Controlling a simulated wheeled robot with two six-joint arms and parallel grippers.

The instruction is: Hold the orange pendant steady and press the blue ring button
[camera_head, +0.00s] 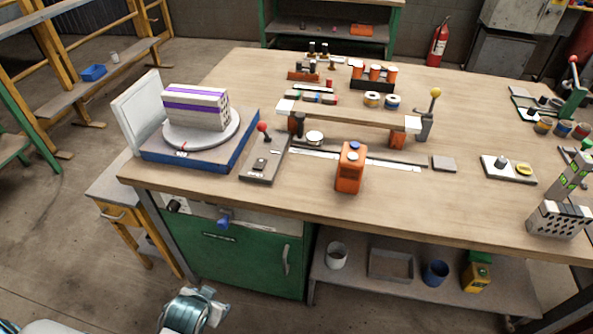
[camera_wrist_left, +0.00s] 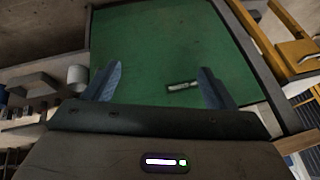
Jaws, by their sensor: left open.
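The orange pendant (camera_head: 349,180) stands upright near the front edge of the workbench in the head view. A blue button (camera_head: 354,146) shows at its top; its ring shape is too small to make out. My left gripper (camera_wrist_left: 160,70) is open and empty in the left wrist view, with its two blue fingers apart in front of a green cabinet face. In the head view, a teal and silver part of my left arm shows low at the bottom left, below the bench top and well away from the pendant. My right gripper is out of view.
The bench top (camera_head: 440,205) is clear around the pendant's front. A raised wooden bridge (camera_head: 350,114) stands behind it. A turntable with a brick (camera_head: 195,108) and a red-knobbed lever (camera_head: 262,128) stand left. The green cabinet (camera_head: 245,265) is under the bench.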

